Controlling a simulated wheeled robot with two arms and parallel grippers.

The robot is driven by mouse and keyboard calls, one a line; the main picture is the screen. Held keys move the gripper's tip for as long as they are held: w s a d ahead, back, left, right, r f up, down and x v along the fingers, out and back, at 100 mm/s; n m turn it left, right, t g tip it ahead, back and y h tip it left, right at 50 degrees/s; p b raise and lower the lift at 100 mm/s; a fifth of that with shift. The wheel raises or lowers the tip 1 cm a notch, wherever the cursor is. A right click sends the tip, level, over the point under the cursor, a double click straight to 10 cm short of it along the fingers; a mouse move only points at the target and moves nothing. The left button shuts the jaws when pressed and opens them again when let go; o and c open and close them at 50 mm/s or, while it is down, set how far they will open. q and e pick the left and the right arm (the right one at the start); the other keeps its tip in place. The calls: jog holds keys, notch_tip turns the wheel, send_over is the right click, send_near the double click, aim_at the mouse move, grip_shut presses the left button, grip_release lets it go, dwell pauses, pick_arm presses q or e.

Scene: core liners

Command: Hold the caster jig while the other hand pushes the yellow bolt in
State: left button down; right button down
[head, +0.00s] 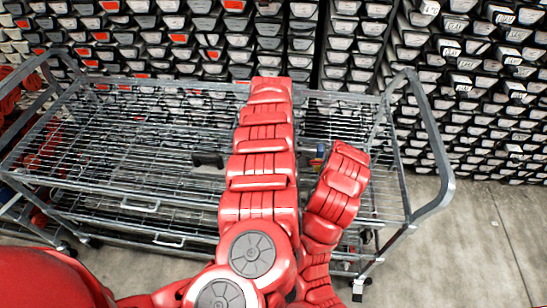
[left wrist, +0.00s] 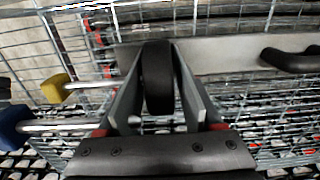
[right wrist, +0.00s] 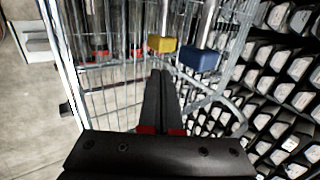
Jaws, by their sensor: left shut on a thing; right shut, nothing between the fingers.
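The caster jig shows in the left wrist view as a pale grey bar (left wrist: 225,60) with a black upright grip (left wrist: 158,85). My left gripper (left wrist: 158,52) is shut on this grip, one finger on each side. The yellow bolt (left wrist: 56,88) is to the left, its bright shank pointing toward the jig; whether the shank enters the jig is hidden. In the right wrist view the yellow bolt's head (right wrist: 161,44) is just beyond the tips of my right gripper (right wrist: 160,75), which is shut and empty. A gap or contact is hard to tell. My arms hide both grippers in the head view.
A blue bolt (right wrist: 200,60) sits beside the yellow one. A second black handle (left wrist: 292,59) is right of the held grip. The wire-shelf cart (head: 130,178) surrounds the work. Racks of core boxes (head: 475,80) stand behind; the floor (head: 480,240) at right is clear.

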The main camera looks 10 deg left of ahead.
jog(key=shift+x, duration=2.15)
pick_arm(q)
jog(key=shift+d, duration=0.1)
pick_arm(e)
jog(key=shift+a, duration=3.05)
jog(key=shift+a, duration=0.4)
jog(key=shift+d, duration=0.7)
jog(key=v, duration=0.7)
